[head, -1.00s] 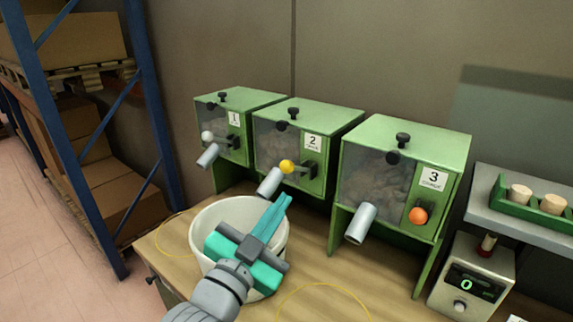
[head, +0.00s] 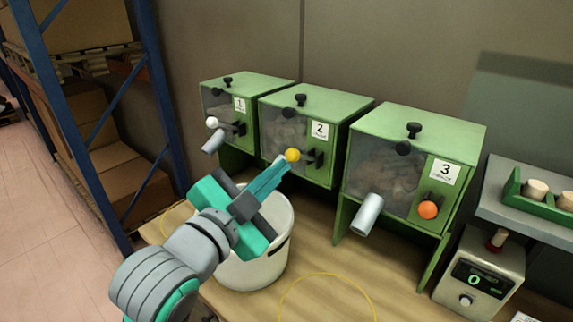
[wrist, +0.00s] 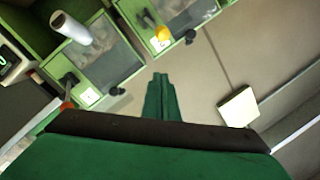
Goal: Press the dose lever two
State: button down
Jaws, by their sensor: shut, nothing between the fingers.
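Dispenser two (head: 319,104) is a green box with a clear front and a "2" label. Its dose lever ends in a yellow ball (head: 292,155), which also shows in the wrist view (wrist: 163,34). My gripper (head: 283,163) is shut and empty, its fingertips just left of and below the yellow ball in the head view. In the wrist view the fingertips (wrist: 159,76) show a gap to the ball. Contact cannot be made out in the head view. The spout of dispenser two is mostly hidden behind my fingers.
A white bucket (head: 262,272) stands under my gripper. Dispenser one (head: 248,92) with a white ball and dispenser three (head: 420,122) with an orange ball (head: 428,210) flank dispenser two. A scale (head: 480,277) reads 0, below a shelf with a green cork tray (head: 537,208).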

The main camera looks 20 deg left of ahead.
aim_at(303, 156)
jog(key=w+f, duration=0.3)
jog(key=w, duration=0.8)
jog(key=shift+a, duration=0.15)
jog(key=shift+a, duration=0.1)
